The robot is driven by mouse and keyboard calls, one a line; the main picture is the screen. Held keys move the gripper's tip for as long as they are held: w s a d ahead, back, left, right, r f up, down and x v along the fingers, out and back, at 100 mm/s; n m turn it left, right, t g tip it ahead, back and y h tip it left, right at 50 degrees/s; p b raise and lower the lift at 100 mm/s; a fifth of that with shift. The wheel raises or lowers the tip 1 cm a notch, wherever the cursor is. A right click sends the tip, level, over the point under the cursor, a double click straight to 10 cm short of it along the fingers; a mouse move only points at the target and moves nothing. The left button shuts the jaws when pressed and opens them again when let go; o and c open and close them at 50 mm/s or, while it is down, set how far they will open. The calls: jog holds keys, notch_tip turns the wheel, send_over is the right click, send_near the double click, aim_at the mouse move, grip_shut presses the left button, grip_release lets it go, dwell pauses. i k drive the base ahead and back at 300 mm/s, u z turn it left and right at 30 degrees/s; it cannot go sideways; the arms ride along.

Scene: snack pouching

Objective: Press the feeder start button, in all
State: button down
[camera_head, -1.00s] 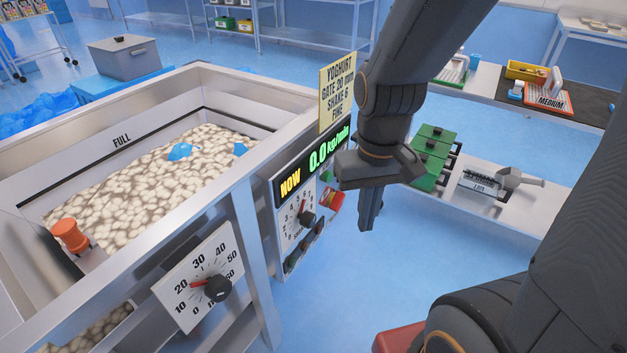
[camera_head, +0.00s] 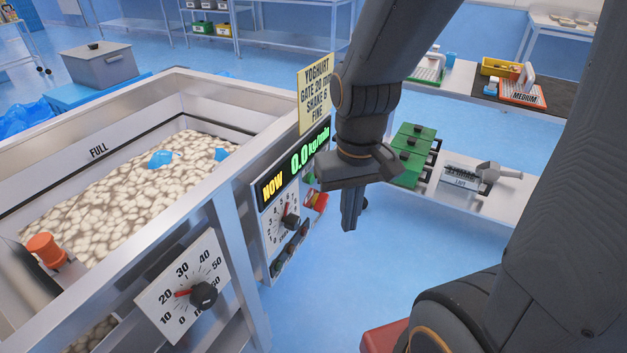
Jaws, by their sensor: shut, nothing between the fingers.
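The feeder's control panel (camera_head: 266,218) is on the hopper's near right side. A green button (camera_head: 310,179), partly hidden, sits at its right edge below the display. A red mushroom button (camera_head: 317,200) with some yellow is just below it. Several small dark-framed buttons (camera_head: 290,251) line the panel's lower edge; their labels are unreadable. The display (camera_head: 294,166) reads NOW 0.0 kg/min. My gripper (camera_head: 350,222) is shut and empty, fingers pointing down, to the right of the panel and apart from it in the picture. Its wrist partly covers the panel's right edge.
The hopper (camera_head: 98,150) is marked FULL and holds pale pieces and blue scraps. A gate dial (camera_head: 183,287) points near 20. A yellow sign (camera_head: 315,92) stands above the panel. A bench (camera_head: 480,205) with green boxes (camera_head: 412,155) is behind my gripper. Blue floor lies between.

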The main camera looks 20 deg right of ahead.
aim_at(311, 179)
jog(key=u, duration=1.15)
jog(key=k, duration=1.1)
jog(key=z, duration=0.85)
